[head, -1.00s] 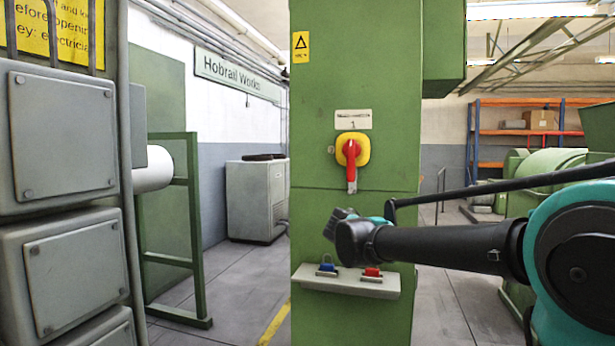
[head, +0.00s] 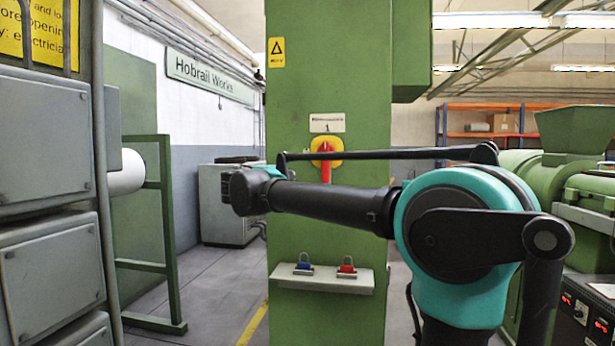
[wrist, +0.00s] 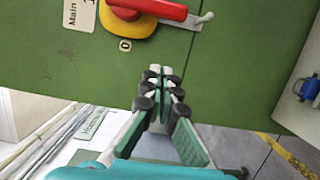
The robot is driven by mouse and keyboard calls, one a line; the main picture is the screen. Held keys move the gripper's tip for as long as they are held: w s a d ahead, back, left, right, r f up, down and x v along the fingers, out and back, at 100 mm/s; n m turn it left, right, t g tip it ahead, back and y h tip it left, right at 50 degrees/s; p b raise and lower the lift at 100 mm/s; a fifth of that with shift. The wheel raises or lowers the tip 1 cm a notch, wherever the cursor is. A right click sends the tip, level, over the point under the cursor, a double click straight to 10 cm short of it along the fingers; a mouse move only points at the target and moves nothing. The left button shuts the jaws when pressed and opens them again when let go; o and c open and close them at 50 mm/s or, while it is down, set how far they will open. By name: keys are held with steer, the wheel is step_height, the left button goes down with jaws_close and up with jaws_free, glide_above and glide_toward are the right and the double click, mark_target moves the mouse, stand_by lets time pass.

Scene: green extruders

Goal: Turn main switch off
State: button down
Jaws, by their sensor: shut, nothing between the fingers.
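The main switch (head: 326,147) is a red handle on a round yellow plate on the green cabinet. Its handle points down in the head view, and my arm partly crosses in front of it. In the wrist view the switch (wrist: 130,14) is at the top edge, partly cut off, with its red handle (wrist: 160,9) lying toward the right. A "0" mark (wrist: 125,45) is beside the plate. My gripper (wrist: 161,73) is shut and empty, its fingertips apart from the handle in the picture, below the switch. The gripper's fingers cannot be made out in the head view.
A small shelf (head: 320,283) below the switch carries a blue padlock (head: 303,266) and a red padlock (head: 346,268). Grey boxes (head: 45,130) stand at the left. Green machinery (head: 570,150) is at the right. Open floor (head: 215,290) lies left of the cabinet.

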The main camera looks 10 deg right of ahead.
steer(key=w+d, duration=0.7)
steer(key=d, duration=0.2)
